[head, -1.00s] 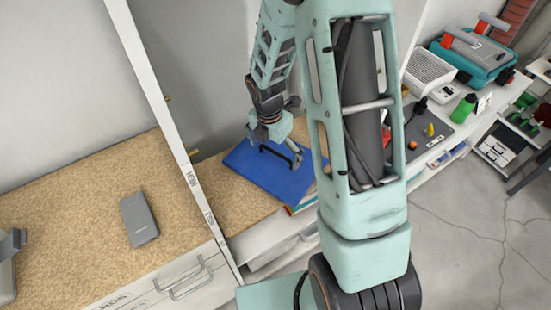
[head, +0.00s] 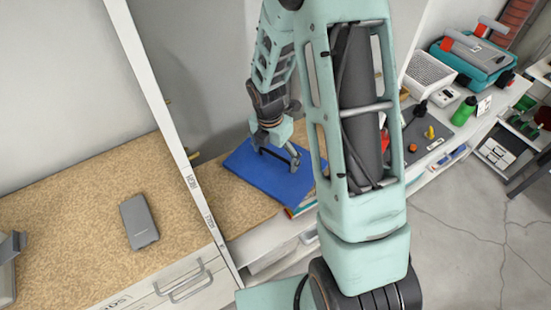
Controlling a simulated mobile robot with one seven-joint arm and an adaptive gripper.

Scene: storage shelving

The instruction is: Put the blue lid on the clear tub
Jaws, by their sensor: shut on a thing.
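The blue lid (head: 262,178) is a flat blue panel over the cork-coloured counter, behind my upper arm in the head view. Its right part is partly hidden by my arm. My gripper (head: 280,158) is over the far part of the lid, pointing down, with its dark fingers at the lid's top. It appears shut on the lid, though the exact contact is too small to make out. I cannot clearly make out the clear tub. Whether anything lies under the lid is hidden.
A white upright post (head: 180,150) stands left of the lid. A grey flat box (head: 139,221) lies on the left counter. Books (head: 300,210) show just below the lid's near corner.

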